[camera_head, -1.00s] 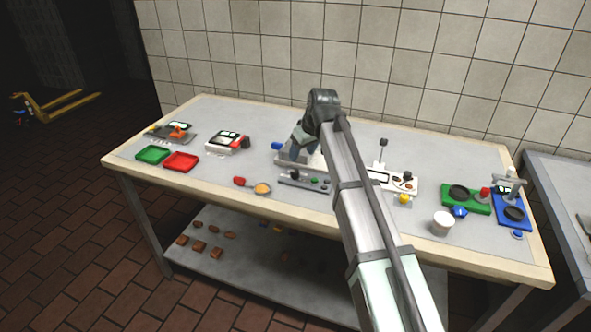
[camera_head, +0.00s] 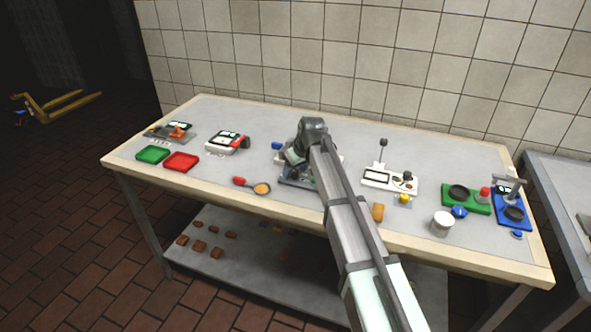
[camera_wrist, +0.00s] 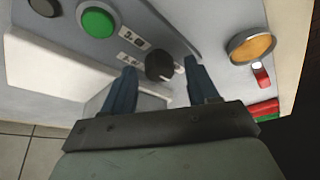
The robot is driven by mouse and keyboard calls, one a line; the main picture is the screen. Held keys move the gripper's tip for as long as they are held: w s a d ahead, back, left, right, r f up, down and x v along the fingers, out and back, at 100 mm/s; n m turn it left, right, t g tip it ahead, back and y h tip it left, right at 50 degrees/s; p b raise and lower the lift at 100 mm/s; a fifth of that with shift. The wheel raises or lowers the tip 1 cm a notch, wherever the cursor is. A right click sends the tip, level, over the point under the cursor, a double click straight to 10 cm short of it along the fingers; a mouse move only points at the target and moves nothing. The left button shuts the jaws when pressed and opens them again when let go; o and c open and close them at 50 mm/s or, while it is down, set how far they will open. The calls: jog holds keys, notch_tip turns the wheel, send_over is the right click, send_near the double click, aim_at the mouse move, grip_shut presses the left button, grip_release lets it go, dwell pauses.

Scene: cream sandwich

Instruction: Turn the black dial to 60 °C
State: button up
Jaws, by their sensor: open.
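The black dial (camera_wrist: 159,66) is on a light grey panel in the wrist view, with a pale mark at its right side. Small printed labels (camera_wrist: 132,38) lie to its left; I cannot read them. My gripper (camera_wrist: 161,68) is open, one blue finger on each side of the dial in the picture. I cannot tell whether either finger touches it. In the head view my gripper (camera_head: 294,158) is over the control panel (camera_head: 289,181) and hides most of it, including the dial.
A green button (camera_wrist: 97,21) and a dark button (camera_wrist: 44,6) sit on the same panel. A ladle with orange contents (camera_head: 262,188) lies left of the panel. A red tray (camera_head: 181,162) and green tray (camera_head: 152,154) are farther left. A white machine (camera_head: 380,178) stands right.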

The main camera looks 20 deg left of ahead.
jog(key=c, duration=1)
jog(key=shift+c, duration=0.2)
jog(key=shift+m, duration=0.3)
jog(key=m+h, duration=0.1)
jog(key=m, duration=0.1)
jog(key=m+t, duration=0.1)
jog(key=m, duration=0.2)
jog(key=shift+s+a+h, duration=0.15)
jog(key=shift+h, duration=0.25)
jog(key=m+h, duration=0.1)
jog(key=m, duration=0.2)
jog(key=m+t+h, duration=0.1)
jog(key=m, duration=0.2)
